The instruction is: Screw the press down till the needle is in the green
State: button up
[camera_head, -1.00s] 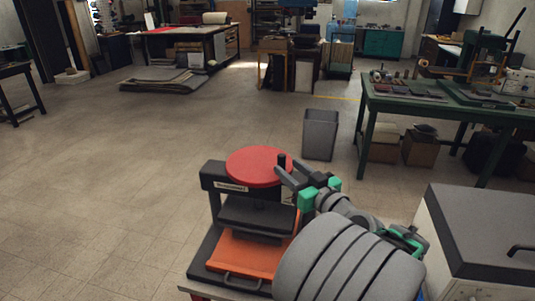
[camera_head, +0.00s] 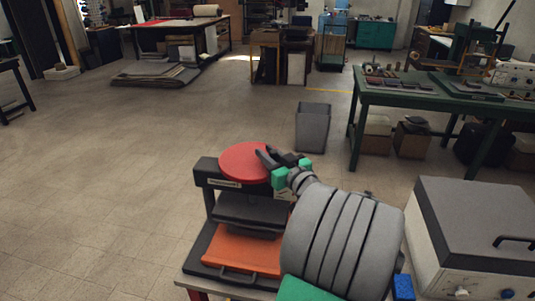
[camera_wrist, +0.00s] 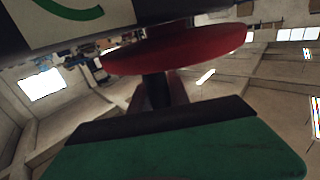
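The press (camera_head: 250,210) stands at bottom centre, with a red round wheel (camera_head: 238,163) on top, a grey plate and an orange bed (camera_head: 240,249). My gripper (camera_head: 270,158) is at the wheel's right edge, its dark fingers over the rim. In the wrist view the red wheel (camera_wrist: 180,50) is close, with a dark post (camera_wrist: 157,92) beside it. A green finger block (camera_wrist: 180,150) with a dark pad fills the bottom. Finger spacing and any grip on the post are unclear. A pale face with a green arc (camera_wrist: 75,22), perhaps the gauge, shows top left; no needle is visible.
A grey-topped white box (camera_head: 470,225) stands close on the right. A grey bin (camera_head: 312,128) and a green workbench (camera_head: 440,90) with tools are behind. The floor on the left is open.

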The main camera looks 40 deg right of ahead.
grip_shut()
dwell(0.9)
